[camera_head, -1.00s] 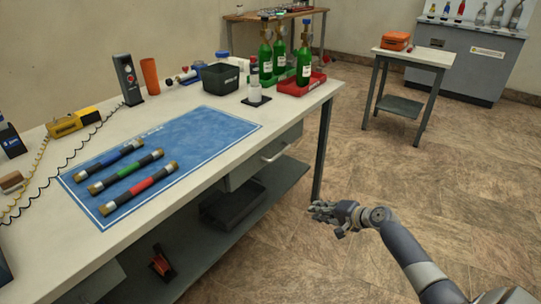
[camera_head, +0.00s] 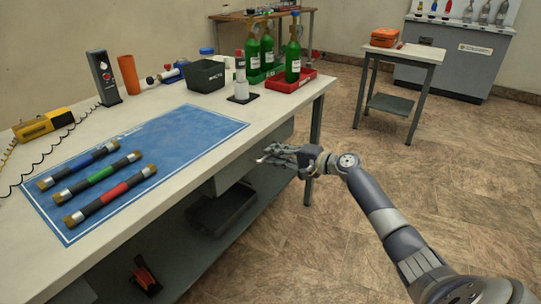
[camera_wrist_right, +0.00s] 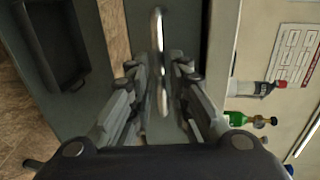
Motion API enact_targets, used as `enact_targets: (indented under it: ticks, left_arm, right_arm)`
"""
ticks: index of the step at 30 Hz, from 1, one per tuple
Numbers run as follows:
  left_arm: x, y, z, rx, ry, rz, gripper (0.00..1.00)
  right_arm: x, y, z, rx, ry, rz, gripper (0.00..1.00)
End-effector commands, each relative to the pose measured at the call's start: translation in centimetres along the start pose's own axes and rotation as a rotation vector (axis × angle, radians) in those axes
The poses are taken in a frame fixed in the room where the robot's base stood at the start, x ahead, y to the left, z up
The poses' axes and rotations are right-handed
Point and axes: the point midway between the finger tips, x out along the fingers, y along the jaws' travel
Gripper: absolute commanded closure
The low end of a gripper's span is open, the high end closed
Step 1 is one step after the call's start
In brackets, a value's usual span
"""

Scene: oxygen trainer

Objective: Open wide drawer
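The wide drawer (camera_head: 232,172) is a grey front under the right side of the workbench top, and it looks closed. Its pale bar handle (camera_wrist_right: 158,40) stands out in the right wrist view, lying between my two fingers. In the head view the handle is mostly hidden behind my right gripper (camera_head: 275,155), with a small light end showing. My right gripper (camera_wrist_right: 160,65) is open, with one finger on each side of the handle. I cannot tell whether a finger touches it. My left gripper is in neither view.
The workbench (camera_head: 165,205) carries a blue mat (camera_head: 150,140) with several striped cylinders. Green bottles (camera_head: 292,62) and a red tray (camera_head: 285,82) stand near its far end. A dark bin (camera_head: 222,208) sits on the lower shelf.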

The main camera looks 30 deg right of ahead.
Motion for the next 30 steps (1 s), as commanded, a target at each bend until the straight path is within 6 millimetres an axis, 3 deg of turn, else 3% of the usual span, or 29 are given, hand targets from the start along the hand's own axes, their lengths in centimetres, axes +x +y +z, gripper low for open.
enact_targets:
  ticks: [6, 17, 19, 20, 30]
  left_arm:
    - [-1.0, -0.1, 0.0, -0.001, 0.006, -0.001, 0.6]
    - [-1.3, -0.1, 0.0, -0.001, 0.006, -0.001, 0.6]
    - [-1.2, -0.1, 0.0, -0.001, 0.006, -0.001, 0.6]
    - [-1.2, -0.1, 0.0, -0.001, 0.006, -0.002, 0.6]
    - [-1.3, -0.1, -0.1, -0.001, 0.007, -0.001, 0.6]
  right_arm:
    - [2.0, 0.1, 0.0, 0.001, 0.0, 0.0, 0.82]
    - [2.3, 0.1, 0.0, -0.001, 0.0, 0.001, 0.82]
    - [2.3, 0.1, 0.0, -0.001, 0.0, 0.001, 0.98]
    - [2.3, 0.1, 0.0, -0.001, 0.0, 0.001, 1.0]
    - [2.1, 0.1, 0.0, 0.0, 0.0, 0.001, 1.0]
